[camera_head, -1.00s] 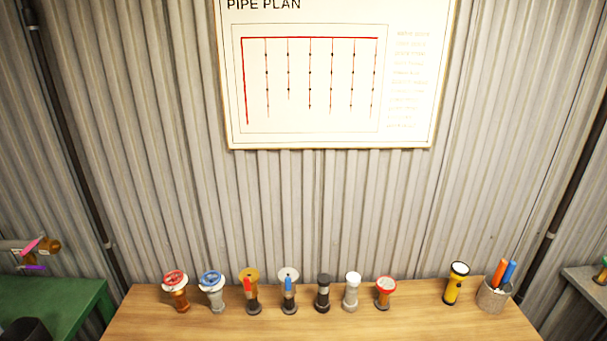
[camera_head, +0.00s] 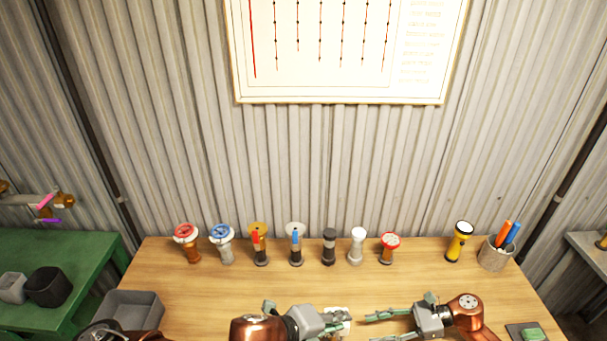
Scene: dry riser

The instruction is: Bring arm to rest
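My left gripper (camera_head: 342,322) is low in the middle of the head view, over the front part of the wooden table (camera_head: 190,290), pointing right. Its fingers overlap in this view, so its opening is unclear. A small white thing (camera_head: 340,311) shows right beside its fingertips; I cannot tell whether they touch. My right gripper (camera_head: 370,328) faces it from the right, pointing left. Its two fingers are apart with nothing seen between them. The lower parts of both arms are cut off by the bottom edge.
Along the table's back stand a red-wheeled valve (camera_head: 187,243), a blue-wheeled valve (camera_head: 223,243), several other fittings, a yellow flashlight (camera_head: 459,242) and a pen cup (camera_head: 494,254). A grey bin (camera_head: 130,308) is at front left. A green bench (camera_head: 70,250) stands left.

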